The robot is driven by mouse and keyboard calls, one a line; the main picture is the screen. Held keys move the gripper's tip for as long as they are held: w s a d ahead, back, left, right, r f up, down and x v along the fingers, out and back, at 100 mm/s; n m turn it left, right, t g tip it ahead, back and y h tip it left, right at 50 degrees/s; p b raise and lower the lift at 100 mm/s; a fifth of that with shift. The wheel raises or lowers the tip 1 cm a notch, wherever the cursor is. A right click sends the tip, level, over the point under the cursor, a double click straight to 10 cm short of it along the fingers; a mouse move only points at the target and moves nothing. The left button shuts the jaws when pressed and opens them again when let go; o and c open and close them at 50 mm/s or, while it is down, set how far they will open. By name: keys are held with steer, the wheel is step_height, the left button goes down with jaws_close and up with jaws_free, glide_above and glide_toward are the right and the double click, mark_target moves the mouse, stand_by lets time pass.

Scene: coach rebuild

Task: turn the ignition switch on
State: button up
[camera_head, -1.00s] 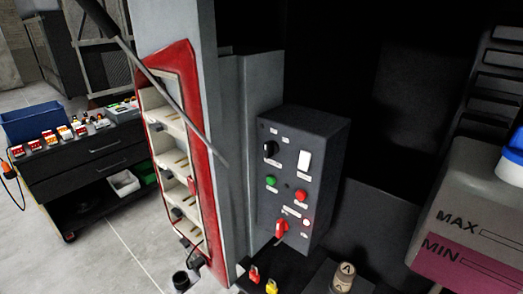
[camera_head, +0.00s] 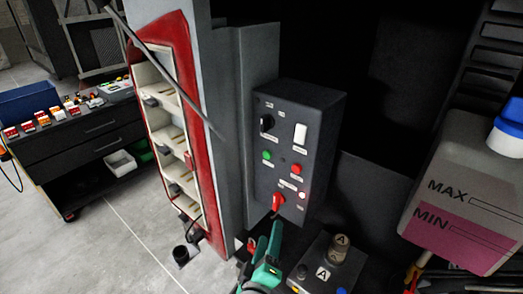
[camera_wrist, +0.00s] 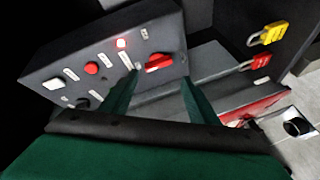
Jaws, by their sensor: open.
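A dark control panel (camera_head: 300,155) stands in the bay. It has a black rotary knob (camera_head: 266,123), a white rocker (camera_head: 300,133), a green button (camera_head: 267,155), a red button (camera_head: 296,169) and, low down, a red rotary knob (camera_head: 278,202). Its labels are too small to read, so I cannot tell which is the ignition switch. My green gripper (camera_head: 269,240) is just below the red knob in the head view. In the wrist view my gripper (camera_wrist: 160,88) is open and empty, with the red knob (camera_wrist: 158,62) beyond the gap between its fingers.
A lit red lamp (camera_head: 302,195) is beside the red knob. A block with a round top marked A (camera_head: 322,272) stands right of my gripper. A yellow padlock (camera_wrist: 268,33) and a red padlock (camera_wrist: 258,62) are near the panel. A fluid tank (camera_head: 465,190) is at right.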

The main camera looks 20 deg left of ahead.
steer(key=w+a+r+n+t, duration=0.1)
steer(key=w+a+r, duration=0.1)
steer(key=r, duration=0.4)
steer(key=w+a+r+n, duration=0.2)
steer(key=r, duration=0.4)
steer(key=n+h, duration=0.1)
steer(key=n, duration=0.1)
glide_toward(263, 126)
steer(key=w, duration=0.9)
steer(key=shift+a+f, duration=0.15)
steer(key=shift+a, duration=0.15)
steer(key=c, duration=1.1)
steer(key=shift+o, duration=0.2)
